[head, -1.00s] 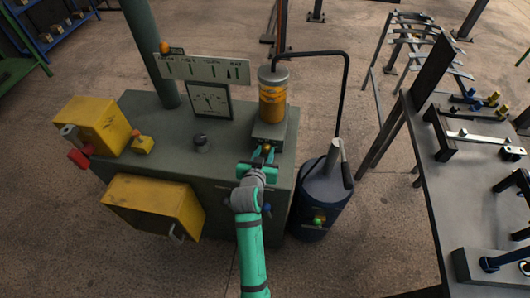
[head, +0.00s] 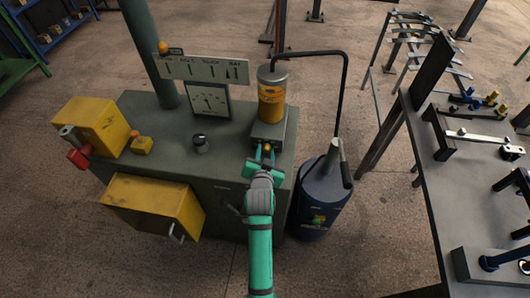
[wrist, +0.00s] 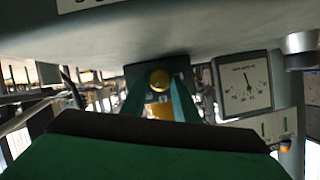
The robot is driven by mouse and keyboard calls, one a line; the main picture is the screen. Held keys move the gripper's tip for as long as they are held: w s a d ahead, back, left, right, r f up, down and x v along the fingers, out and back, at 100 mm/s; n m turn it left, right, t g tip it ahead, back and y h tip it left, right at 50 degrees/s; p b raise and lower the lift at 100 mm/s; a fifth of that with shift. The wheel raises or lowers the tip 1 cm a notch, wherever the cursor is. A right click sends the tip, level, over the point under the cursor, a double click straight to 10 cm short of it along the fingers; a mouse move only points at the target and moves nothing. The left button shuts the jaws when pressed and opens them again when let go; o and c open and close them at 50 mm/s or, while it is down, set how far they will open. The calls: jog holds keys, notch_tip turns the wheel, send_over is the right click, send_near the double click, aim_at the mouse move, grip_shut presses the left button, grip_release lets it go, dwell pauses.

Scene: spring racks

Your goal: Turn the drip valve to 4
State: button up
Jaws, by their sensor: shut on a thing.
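The drip valve (head: 267,147) is a small yellow-orange knob on the dark block below the amber cylinder (head: 272,100), at the right end of the grey-green cabinet (head: 170,135). My teal gripper (head: 266,155) is at the knob, reaching from the front. In the wrist view the knob (wrist: 160,80) shows between my two teal fingers (wrist: 158,100), which are shut on it. The fingers hide part of the knob, and I cannot read its setting. A white dial gauge (head: 209,99) stands left of the cylinder, below a marked strip (head: 204,68).
A dark blue tank (head: 322,200) with a bent black pipe (head: 345,90) stands close right of my arm. A yellow box (head: 155,207) is on the cabinet front at left. A small dark knob (head: 200,143) sits on top. A workbench (head: 470,200) is at right.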

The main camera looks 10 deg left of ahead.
jog(key=o, duration=1.1)
jog(key=shift+c, duration=0.2)
jog(key=v, duration=1.1)
jog(key=shift+w, duration=0.1)
jog(key=shift+f, duration=0.1)
jog(key=s+d+f+n, duration=0.1)
jog(key=s+d+f, duration=0.1)
jog(key=s, duration=0.7)
jog(key=s+d+f+t, duration=0.1)
jog(key=s+d+f, duration=0.1)
jog(key=s, duration=0.6)
jog(key=s+d+f+n, duration=0.1)
jog(key=s+d+f, duration=0.1)
jog(key=s, duration=0.7)
jog(key=s+d+r+h, duration=0.1)
jog(key=s+r, duration=0.3)
jog(key=s, duration=0.4)
jog(key=shift+s+d+r+n+t, duration=0.2)
jog(key=shift+s+d+n+t, duration=0.1)
jog(key=shift+d+n+t, duration=0.1)
